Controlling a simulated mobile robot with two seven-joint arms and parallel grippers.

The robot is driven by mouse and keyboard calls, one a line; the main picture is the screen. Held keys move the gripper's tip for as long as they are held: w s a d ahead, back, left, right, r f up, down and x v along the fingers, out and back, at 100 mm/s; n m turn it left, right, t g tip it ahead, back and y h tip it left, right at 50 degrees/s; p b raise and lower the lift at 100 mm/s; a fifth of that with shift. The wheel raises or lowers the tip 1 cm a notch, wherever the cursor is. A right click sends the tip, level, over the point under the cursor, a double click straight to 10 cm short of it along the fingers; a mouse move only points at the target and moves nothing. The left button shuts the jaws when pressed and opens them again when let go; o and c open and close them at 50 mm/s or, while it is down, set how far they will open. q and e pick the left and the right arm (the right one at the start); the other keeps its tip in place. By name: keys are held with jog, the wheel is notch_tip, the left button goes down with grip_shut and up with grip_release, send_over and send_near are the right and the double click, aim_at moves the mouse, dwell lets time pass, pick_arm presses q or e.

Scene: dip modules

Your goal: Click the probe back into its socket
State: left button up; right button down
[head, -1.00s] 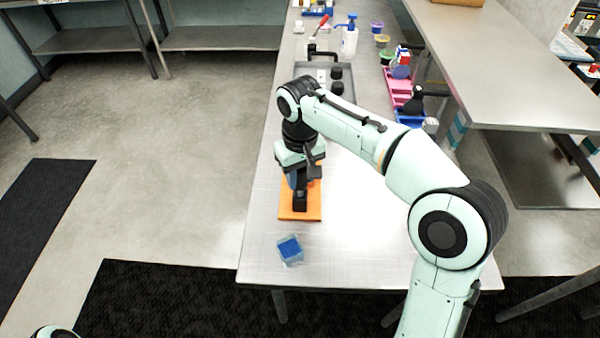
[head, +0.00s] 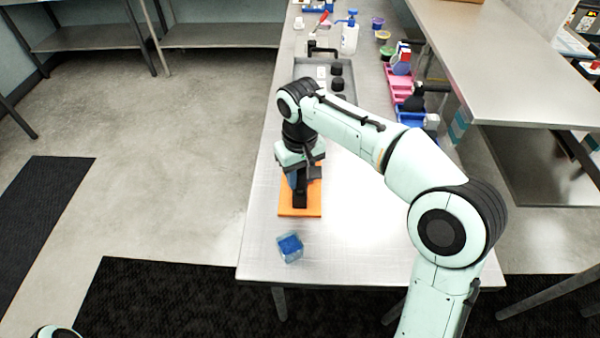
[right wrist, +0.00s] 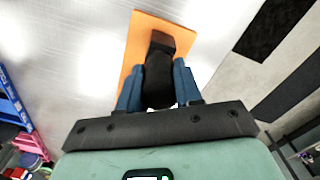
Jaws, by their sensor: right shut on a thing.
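The orange plate (head: 287,207) lies on the metal table, with a black upright part (head: 300,199) on it. My right gripper (right wrist: 158,84) is above the plate, pointing down. In the right wrist view its two blue fingers are shut on a rounded black piece (right wrist: 158,72), which appears to be the probe. A dark block (right wrist: 171,43) is just beyond the piece, over the orange plate (right wrist: 140,32). The piece and the block look close or touching; whether the probe is seated in a socket cannot be told. My left gripper is out of view.
A clear box with blue contents (head: 290,248) stands near the table's front edge. A grey tray with black knobs (head: 337,84) is behind my right arm. Pink and blue bins (head: 398,86) line the right side. Bare table surrounds the plate.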

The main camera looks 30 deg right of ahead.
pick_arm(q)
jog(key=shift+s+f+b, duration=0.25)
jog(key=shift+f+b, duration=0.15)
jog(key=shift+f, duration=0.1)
pick_arm(e)
jog(key=shift+f, duration=0.9)
jog(key=shift+c, duration=0.6)
grip_release()
jog(key=shift+r, duration=0.1)
jog(key=shift+r+p, duration=1.8)
jog(key=shift+r, duration=0.6)
jog(key=shift+r+p, duration=1.35)
jog(key=shift+r, duration=0.75)
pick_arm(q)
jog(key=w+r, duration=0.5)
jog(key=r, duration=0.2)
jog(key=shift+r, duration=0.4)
